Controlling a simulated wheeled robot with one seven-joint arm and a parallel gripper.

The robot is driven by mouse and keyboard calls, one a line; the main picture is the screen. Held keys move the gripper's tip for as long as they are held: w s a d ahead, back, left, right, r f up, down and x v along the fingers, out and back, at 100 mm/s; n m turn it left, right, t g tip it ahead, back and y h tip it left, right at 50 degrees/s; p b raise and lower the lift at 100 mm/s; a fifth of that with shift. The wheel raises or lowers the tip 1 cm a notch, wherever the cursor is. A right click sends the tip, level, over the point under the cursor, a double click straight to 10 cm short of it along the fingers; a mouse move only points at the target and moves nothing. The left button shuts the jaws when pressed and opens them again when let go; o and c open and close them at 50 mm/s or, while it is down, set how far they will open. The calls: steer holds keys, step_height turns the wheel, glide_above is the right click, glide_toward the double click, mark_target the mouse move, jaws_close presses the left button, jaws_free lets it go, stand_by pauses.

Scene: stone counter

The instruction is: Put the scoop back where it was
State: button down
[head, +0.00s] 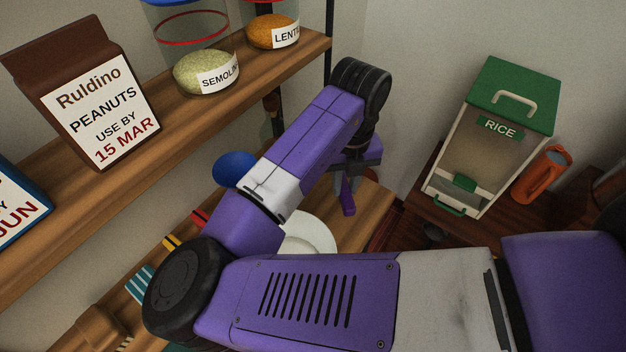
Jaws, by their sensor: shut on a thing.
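My gripper (350,188) hangs at the end of my purple arm, in the middle of the head view, over a wooden surface. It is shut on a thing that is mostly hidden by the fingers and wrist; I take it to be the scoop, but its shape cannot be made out. A small orange patch shows just right of the fingers. A clear bin with a green lid, labelled RICE (473,165), stands to the right, apart from my gripper.
An upper wooden shelf (215,78) at left holds a PEANUTS packet (90,100), a SEMOLINA jar (204,72) and a LENTILS jar (272,32). Below are a white plate (312,236) and a blue round thing (233,168), both partly behind my arm.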

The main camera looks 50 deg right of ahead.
steer(key=w, duration=0.2)
steer(key=w+f+p, duration=0.1)
steer(key=w, duration=0.2)
steer(key=w+f+p, duration=0.1)
steer(key=w, duration=0.2)
steer(key=shift+a, duration=0.15)
steer(key=p, duration=0.2)
glide_above(314, 195)
step_height(314, 195, down, 4)
steer(key=shift+s+f, duration=0.15)
steer(key=shift+w+f, duration=0.2)
steer(key=shift+f, duration=0.15)
steer(key=c, duration=1.2)
jaws_free()
steer(key=shift+c, duration=0.2)
